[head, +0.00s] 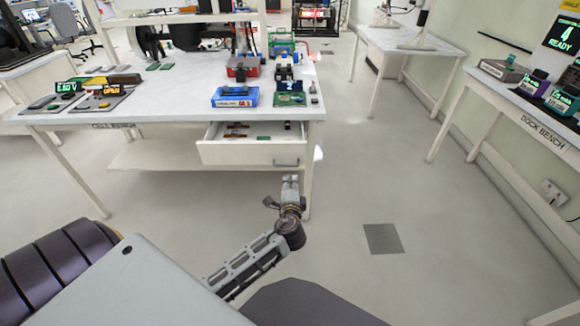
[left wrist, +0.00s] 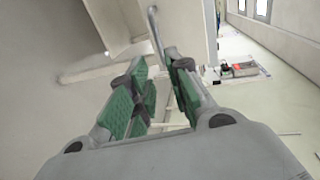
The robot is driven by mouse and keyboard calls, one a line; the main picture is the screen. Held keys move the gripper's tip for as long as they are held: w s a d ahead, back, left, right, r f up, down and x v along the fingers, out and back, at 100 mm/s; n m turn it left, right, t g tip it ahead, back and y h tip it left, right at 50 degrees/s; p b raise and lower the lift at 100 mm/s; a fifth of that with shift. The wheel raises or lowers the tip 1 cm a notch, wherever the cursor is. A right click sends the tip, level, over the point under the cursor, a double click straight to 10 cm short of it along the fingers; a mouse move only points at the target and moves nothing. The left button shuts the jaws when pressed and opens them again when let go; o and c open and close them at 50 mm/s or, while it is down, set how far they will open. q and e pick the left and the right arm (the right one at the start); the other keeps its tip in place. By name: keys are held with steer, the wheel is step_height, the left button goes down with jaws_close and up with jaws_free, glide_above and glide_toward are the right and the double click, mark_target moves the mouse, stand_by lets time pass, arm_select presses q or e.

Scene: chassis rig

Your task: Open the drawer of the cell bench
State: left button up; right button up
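The cell bench (head: 170,108) stands ahead with a white top. Its drawer (head: 235,153) is pulled out toward me, and several small red, green and dark items show inside. The drawer's metal handle (head: 287,162) is at the right of its front. My left gripper (head: 290,182) is just in front of and below the handle in the head view. In the left wrist view, the green-padded fingers (left wrist: 156,60) are apart, and the handle (left wrist: 154,30) rises beside and beyond their tips. I cannot tell whether they touch it. My right gripper is not in view.
The bench top holds a blue box (head: 235,97), a red device (head: 242,67), a green tray (head: 290,99) and readout units at left. The dock bench (head: 530,110) stands at right. The floor between the benches is clear, with a grey floor plate (head: 382,239).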

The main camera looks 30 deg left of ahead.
mark_target(290, 166)
arm_select(q)
steer(key=b+x, duration=0.1)
steer(key=x, duration=0.9)
steer(key=shift+w+a, duration=0.1)
steer(key=shift+a, duration=0.05)
steer(key=shift+b+x, duration=0.3)
steer(key=shift+x, duration=0.7)
steer(key=shift+w+a, duration=0.2)
steer(key=shift+w, duration=0.05)
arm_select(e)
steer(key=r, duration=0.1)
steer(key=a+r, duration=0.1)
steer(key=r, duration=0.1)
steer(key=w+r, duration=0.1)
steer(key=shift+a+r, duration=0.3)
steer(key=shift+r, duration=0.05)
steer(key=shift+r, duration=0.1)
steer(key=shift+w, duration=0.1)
arm_select(q)
jaws_close()
steer(key=shift+f, duration=0.1)
